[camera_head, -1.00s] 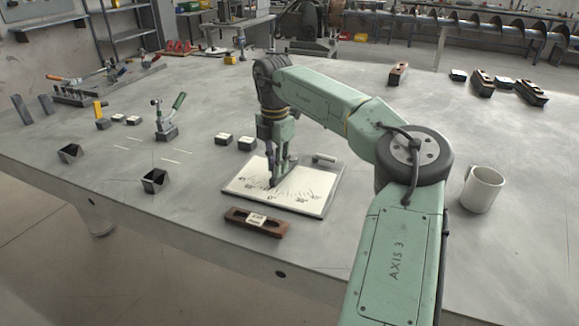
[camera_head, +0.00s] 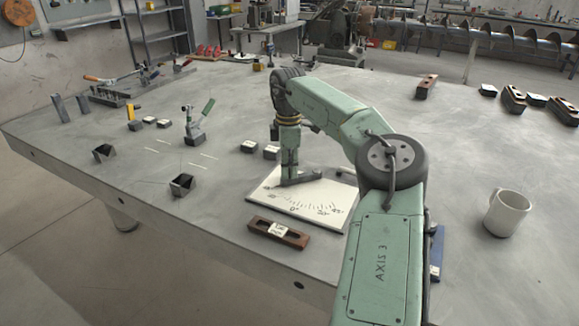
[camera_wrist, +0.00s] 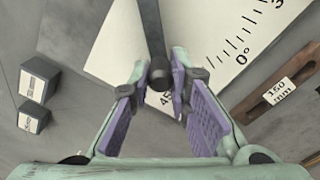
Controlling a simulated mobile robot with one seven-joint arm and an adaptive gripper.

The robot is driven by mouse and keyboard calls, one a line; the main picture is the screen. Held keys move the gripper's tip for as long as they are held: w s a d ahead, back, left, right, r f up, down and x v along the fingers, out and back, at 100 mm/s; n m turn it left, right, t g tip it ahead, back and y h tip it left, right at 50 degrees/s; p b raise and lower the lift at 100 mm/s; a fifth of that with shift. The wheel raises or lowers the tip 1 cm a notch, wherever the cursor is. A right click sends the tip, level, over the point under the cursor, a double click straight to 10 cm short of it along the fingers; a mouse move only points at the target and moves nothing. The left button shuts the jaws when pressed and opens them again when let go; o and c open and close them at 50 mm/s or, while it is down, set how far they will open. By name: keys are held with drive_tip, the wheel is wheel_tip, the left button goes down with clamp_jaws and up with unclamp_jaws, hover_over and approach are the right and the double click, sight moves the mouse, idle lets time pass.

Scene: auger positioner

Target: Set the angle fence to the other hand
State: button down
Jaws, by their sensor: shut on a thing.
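The angle fence is a dark bar (camera_head: 306,177) lying over a white plate with a printed angle scale (camera_head: 303,222). Its outer end is near the left 45 mark, and the bar runs right across the plate from there. In the wrist view the bar (camera_wrist: 152,30) ends in a round dark knob (camera_wrist: 159,75) beside the 45 mark. My gripper (camera_head: 289,181) is over the left part of the plate. In the wrist view its purple fingers (camera_wrist: 160,88) are shut around the knob. The fence's far end is cut off there.
A brown slotted block with a white label (camera_head: 278,232) lies in front of the plate. Two small dark blocks (camera_head: 260,149) sit behind it. A toggle clamp (camera_head: 196,130) stands to the left, and a white mug (camera_head: 508,212) at the right.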

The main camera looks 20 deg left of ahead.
idle(0.4)
drive_tip(key=c, duration=1.5)
unclamp_jaws()
wheel_tip(320, 180, up, 12)
drive_tip(key=shift+r, duration=0.1)
